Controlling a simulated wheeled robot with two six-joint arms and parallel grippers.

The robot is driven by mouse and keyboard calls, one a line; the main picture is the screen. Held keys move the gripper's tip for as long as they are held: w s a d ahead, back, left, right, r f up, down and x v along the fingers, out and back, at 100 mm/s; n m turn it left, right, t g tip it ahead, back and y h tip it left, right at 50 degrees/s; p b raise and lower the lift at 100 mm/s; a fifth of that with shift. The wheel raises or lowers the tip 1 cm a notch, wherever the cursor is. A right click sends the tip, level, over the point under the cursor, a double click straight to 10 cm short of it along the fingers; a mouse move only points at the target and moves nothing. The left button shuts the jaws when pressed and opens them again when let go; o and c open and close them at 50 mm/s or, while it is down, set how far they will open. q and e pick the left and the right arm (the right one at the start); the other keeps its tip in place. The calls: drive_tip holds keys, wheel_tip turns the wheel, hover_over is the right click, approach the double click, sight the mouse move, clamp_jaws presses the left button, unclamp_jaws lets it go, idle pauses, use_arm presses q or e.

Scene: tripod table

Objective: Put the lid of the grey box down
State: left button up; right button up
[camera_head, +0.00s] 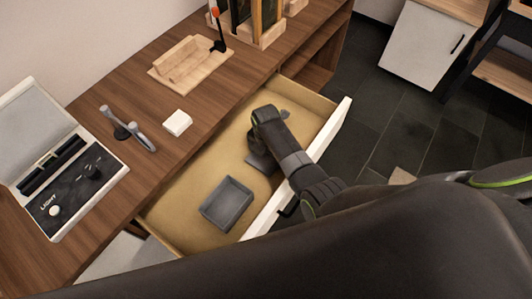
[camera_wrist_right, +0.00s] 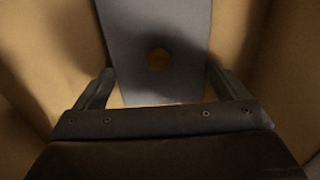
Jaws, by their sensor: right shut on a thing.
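The grey box (camera_head: 227,203) stands open at the top on the floor of the pulled-out drawer (camera_head: 178,215). My right gripper (camera_head: 262,153) reaches down into the drawer, behind and to the right of the box. It is shut on the grey lid (camera_head: 258,165), which is mostly hidden under it in the head view. In the right wrist view the lid (camera_wrist_right: 155,25) is a flat grey plate with a round brownish spot, between the two fingers of my gripper (camera_wrist_right: 160,72). I cannot tell whether the lid touches the drawer floor. My left gripper is out of view.
The drawer's white front (camera_head: 328,132) and tan walls surround the gripper. On the wooden desk (camera_head: 118,180) are a white case (camera_head: 118,168), a small white block (camera_head: 177,122) and a wooden tray (camera_head: 188,65). Drawer floor is bare left of the box.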

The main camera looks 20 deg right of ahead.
sight(266, 157)
drive_tip(key=shift+f, duration=0.15)
drive_tip(key=o, duration=0.6)
drive_tip(key=shift+r, duration=0.5)
wheel_tip(266, 157, up, 11)
drive_tip(key=shift+r+p, duration=0.2)
drive_tip(key=shift+p, duration=0.85)
